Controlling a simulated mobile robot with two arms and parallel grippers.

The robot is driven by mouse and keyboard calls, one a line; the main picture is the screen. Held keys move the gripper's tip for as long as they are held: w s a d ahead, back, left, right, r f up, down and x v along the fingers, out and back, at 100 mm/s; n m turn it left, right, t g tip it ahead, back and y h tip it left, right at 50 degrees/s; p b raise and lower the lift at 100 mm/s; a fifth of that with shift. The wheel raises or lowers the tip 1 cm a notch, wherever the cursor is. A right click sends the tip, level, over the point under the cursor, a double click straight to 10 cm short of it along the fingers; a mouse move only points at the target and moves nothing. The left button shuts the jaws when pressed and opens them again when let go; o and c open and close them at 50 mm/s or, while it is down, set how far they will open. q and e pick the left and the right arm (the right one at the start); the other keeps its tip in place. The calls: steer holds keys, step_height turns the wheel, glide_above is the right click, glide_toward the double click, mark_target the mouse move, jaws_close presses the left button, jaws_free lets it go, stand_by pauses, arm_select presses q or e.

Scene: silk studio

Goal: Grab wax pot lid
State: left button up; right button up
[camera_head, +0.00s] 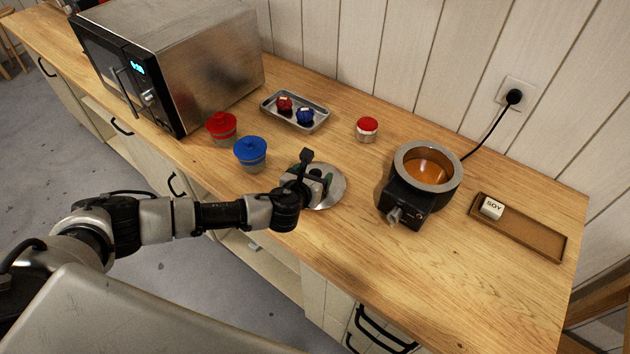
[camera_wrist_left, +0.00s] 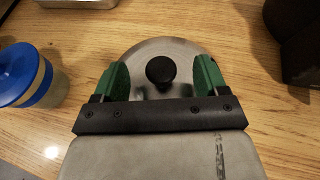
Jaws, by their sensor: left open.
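The wax pot lid (camera_head: 335,190) is a round silver metal disc lying on the wooden counter, left of the wax pot (camera_head: 427,168). In the left wrist view the lid (camera_wrist_left: 148,52) shows its black round knob (camera_wrist_left: 160,70). My left gripper (camera_head: 318,180) is over the lid. In the left wrist view its two green-padded fingers (camera_wrist_left: 160,78) are open, one on each side of the knob and apart from it. The gripper hides part of the lid in the head view. The wax pot stands open with amber wax inside. My right gripper is not in view.
A blue-lidded jar (camera_head: 250,155) and a red-lidded jar (camera_head: 221,128) stand left of the lid. A metal tray (camera_head: 268,98) with small red and blue items, and a red-topped jar (camera_head: 367,129), are behind. A brown tray (camera_head: 535,238) holds a SOY block (camera_head: 492,208). The front right counter is clear.

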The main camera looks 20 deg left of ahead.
mark_target(318, 172)
arm_select(q)
steer(key=shift+x, duration=1.9)
steer(key=shift+s, duration=0.1)
steer(key=shift+s+f, duration=0.1)
steer(key=c, duration=1.2)
